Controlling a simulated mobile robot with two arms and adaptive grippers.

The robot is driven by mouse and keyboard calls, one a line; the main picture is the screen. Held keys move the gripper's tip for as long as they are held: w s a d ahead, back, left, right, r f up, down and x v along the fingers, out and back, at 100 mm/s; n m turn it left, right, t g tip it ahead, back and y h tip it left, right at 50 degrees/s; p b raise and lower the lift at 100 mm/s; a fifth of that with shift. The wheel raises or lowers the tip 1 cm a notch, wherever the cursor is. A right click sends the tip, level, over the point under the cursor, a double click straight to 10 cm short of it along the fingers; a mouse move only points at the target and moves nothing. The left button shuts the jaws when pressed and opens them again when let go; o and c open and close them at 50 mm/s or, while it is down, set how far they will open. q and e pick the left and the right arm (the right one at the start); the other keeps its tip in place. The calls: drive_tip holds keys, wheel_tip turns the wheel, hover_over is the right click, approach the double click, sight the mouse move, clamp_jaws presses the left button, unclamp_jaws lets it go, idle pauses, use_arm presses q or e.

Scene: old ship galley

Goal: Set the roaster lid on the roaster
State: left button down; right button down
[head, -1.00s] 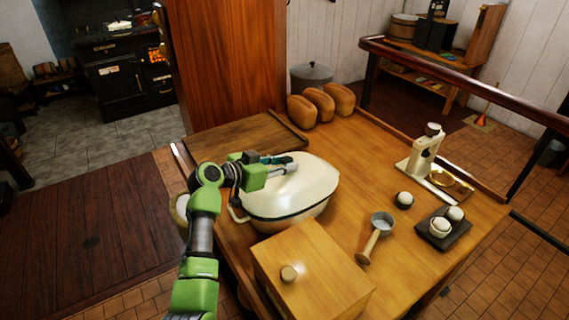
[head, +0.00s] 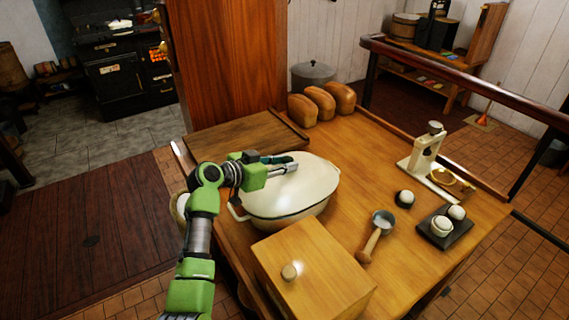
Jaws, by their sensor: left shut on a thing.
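The roaster (head: 290,222) is a cream oval pan with a side handle, standing on the wooden table. The roaster lid (head: 305,185), cream with a dark rim line, lies over the roaster; I cannot tell whether it is fully seated all round. My left gripper (head: 291,166) reaches in from the left and is shut on the lid at its top. The fingers cover the lid's handle. My right gripper is not in view.
A wooden box (head: 315,275) with a knob stands in front of the roaster. A scoop (head: 375,238), a dark tray with eggs or balls (head: 452,240) and a cream scale-like device (head: 424,155) are to the right. Loaves (head: 322,103) and a wooden board (head: 235,138) are behind.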

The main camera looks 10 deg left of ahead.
use_arm(q)
drive_tip(key=shift+f+b, duration=0.2)
drive_tip(key=shift+b, duration=0.1)
idle(0.4)
drive_tip(key=c, duration=1.7)
unclamp_jaws()
drive_tip(key=shift+f, duration=0.15)
drive_tip(key=shift+r+p, duration=2.9)
drive_tip(key=shift+r, duration=1.2)
drive_tip(key=shift+f, duration=0.1)
